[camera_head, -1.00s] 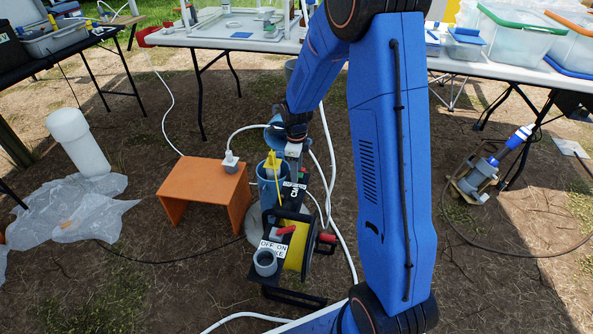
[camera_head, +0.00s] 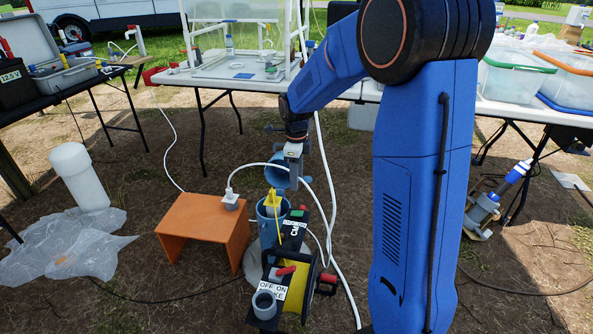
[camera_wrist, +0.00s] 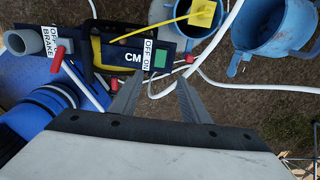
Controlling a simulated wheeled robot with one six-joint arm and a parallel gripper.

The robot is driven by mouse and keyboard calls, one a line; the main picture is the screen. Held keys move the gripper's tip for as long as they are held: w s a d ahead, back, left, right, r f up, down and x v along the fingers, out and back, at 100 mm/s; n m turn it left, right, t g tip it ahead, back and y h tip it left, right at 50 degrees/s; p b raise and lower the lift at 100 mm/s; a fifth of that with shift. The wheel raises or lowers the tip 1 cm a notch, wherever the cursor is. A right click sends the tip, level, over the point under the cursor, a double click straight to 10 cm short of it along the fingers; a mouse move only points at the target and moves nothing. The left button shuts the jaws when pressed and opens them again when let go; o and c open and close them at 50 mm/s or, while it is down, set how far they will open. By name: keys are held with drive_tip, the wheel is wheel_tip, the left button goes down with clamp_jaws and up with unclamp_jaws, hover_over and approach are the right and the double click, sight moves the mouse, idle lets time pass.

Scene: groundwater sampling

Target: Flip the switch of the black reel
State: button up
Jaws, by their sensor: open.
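The black reel (camera_head: 265,308) stands on the ground in the head view, with a yellow drum (camera_head: 297,290) and red levers. In the wrist view its dark panel (camera_wrist: 112,57) carries an "OFF ON" label (camera_wrist: 148,52) beside a green square switch (camera_wrist: 161,59). The green switch also shows small in the head view (camera_head: 297,213). A red lever (camera_wrist: 58,58) sits by the "BRAKE" label at the reel's other end. My gripper (camera_wrist: 156,90) is open and empty, its fingers pointing toward the panel's green-switch end. In the head view my gripper (camera_head: 292,170) is above the reel, apart from it.
A blue bucket (camera_head: 268,228) with a yellow item stands against the reel. An orange stool (camera_head: 200,228) is close on the left. White hoses (camera_head: 325,215) loop beside the reel. A white table (camera_head: 205,80) stands behind.

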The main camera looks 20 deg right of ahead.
drive_tip(key=shift+r, duration=1.35)
drive_tip(key=shift+r, duration=0.1)
drive_tip(key=s+r+n+t, duration=0.1)
drive_tip(key=s+r+n, duration=0.45)
drive_tip(key=s, duration=0.35)
drive_tip(key=s+r+n+t, duration=0.1)
drive_tip(key=s+r+n, duration=0.4)
drive_tip(key=s+n, duration=0.3)
drive_tip(key=s+a+f+n+t, duration=0.1)
drive_tip(key=s+n+t, duration=0.1)
drive_tip(key=s+n, duration=0.9)
drive_tip(key=shift+s+f+n+t, duration=0.2)
drive_tip(key=shift+s+n+t, duration=0.2)
drive_tip(key=shift+s, duration=2.95)
